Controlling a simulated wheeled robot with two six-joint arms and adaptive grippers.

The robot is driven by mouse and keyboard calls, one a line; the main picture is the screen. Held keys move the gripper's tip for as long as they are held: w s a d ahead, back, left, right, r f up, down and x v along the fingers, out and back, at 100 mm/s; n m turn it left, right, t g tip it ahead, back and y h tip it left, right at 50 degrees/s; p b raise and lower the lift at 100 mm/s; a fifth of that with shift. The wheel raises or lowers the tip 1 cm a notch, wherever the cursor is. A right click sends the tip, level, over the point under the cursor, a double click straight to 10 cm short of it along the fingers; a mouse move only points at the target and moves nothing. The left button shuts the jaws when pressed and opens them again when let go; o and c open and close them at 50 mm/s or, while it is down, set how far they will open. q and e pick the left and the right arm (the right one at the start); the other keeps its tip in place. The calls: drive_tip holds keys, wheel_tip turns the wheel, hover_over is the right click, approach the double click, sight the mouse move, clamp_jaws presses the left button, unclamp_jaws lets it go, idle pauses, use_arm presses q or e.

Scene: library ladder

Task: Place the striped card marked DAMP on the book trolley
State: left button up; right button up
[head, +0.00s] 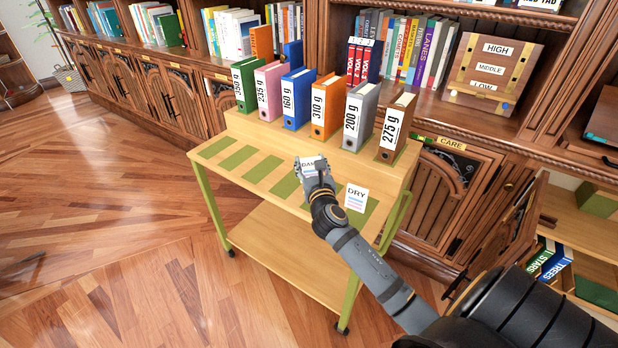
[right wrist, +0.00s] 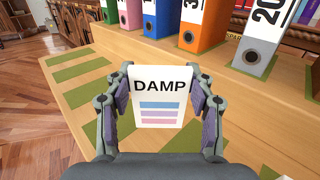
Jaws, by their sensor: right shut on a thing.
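The striped card marked DAMP (right wrist: 160,97) is white with blue, purple and pink stripes, and it also shows in the head view (head: 309,163). My right gripper (right wrist: 160,105) is shut on its two side edges, and in the head view the gripper (head: 316,172) is over the front of the trolley. I cannot tell whether the card touches the trolley top. The book trolley (head: 222,149) is light wood with green legs and green strips on its lower front step. A striped card marked DRY (head: 356,198) is at the right end of that step. My left gripper is out of view.
Several binders with weight labels stand on the trolley's raised back step, among them the orange 310 g (head: 326,106) and the brown 275 g (head: 397,125). Bookcases (head: 440,160) line the wall behind. The step left of my gripper is clear, as is the floor (head: 110,220).

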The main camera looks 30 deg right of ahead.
sight(310, 174)
drive_tip(key=shift+w+f, duration=0.15)
drive_tip(key=shift+f, duration=0.15)
wheel_tip(310, 174, down, 3)
drive_tip(key=shift+w+a+b, duration=0.1)
drive_tip(key=shift+b, duration=0.85)
drive_tip(key=shift+f, duration=0.15)
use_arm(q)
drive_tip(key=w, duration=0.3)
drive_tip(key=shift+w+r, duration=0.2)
use_arm(e)
drive_tip(key=shift+f, duration=0.1)
drive_tip(key=o, duration=0.7)
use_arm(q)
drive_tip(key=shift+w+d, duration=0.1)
use_arm(e)
drive_tip(key=shift+o, duration=0.2)
